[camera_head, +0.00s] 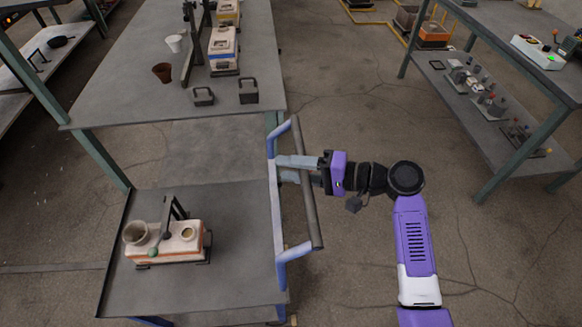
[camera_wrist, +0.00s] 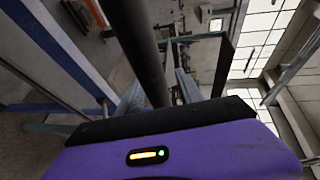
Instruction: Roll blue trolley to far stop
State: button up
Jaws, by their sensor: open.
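The blue trolley (camera_head: 274,187) stands at the lower left in the head view, with a grey flat deck and a blue-framed push handle on its right side. The handle's dark bar (camera_head: 309,190) runs up and down the picture. My gripper (camera_head: 284,169) reaches in from the right at the handle, its fingers on either side of the bar, open. In the wrist view the bar (camera_wrist: 142,45) passes between the fingers (camera_wrist: 158,95). I cannot tell whether a finger touches it. The far stop cannot be made out.
On the trolley deck sits a cream block with a crucible and a lever (camera_head: 165,245). A grey workbench (camera_head: 130,85) with small cups, weights and machines stands beyond the trolley. Another bench with a lower shelf (camera_head: 500,100) is at the right. The floor between is clear.

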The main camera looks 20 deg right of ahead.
grip_shut()
dwell(1.3)
